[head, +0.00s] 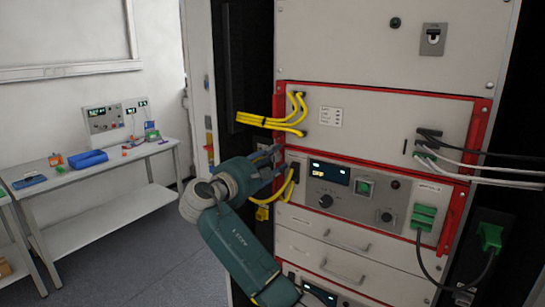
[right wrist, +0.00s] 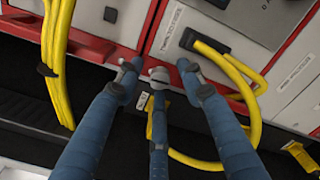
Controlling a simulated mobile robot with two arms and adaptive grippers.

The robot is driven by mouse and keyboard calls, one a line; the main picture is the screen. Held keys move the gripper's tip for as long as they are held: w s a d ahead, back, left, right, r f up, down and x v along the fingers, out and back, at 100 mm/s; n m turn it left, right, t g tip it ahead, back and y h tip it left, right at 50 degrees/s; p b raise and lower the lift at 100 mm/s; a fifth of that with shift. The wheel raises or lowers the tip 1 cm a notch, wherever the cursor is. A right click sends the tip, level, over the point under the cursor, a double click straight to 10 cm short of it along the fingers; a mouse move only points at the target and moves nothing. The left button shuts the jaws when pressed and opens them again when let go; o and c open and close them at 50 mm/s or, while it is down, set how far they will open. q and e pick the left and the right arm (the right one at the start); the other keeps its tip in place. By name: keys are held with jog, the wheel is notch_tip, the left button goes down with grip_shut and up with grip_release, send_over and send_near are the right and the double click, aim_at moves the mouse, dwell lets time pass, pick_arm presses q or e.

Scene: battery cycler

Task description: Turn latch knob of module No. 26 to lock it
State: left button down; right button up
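My right gripper (head: 268,165) is at the left edge of the rack, beside the red frame where two modules meet. In the right wrist view my right gripper (right wrist: 158,78) has its three blue fingers spread, with their tips close to the red frame. No held object shows between them. The control module (head: 380,195) has a display, a dial and a green button. A white-panelled module (head: 385,125) sits above it. The number 26 is not readable on either. I cannot make out the latch knob for certain near the fingertips. My left gripper is not in view.
Yellow cables (head: 268,122) hang at the rack's left side and also show close to my fingers in the right wrist view (right wrist: 57,65). White and black cables (head: 490,165) run off to the right. A workbench (head: 110,163) stands at the left, with clear floor between.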

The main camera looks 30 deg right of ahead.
grip_shut()
jog(key=shift+f+m+b, duration=0.25)
jog(key=shift+m+b, duration=0.05)
jog(key=shift+b, duration=0.25)
jog(key=shift+r+m, duration=0.1)
jog(key=shift+m, duration=0.2)
jog(key=shift+r, duration=0.1)
grip_release()
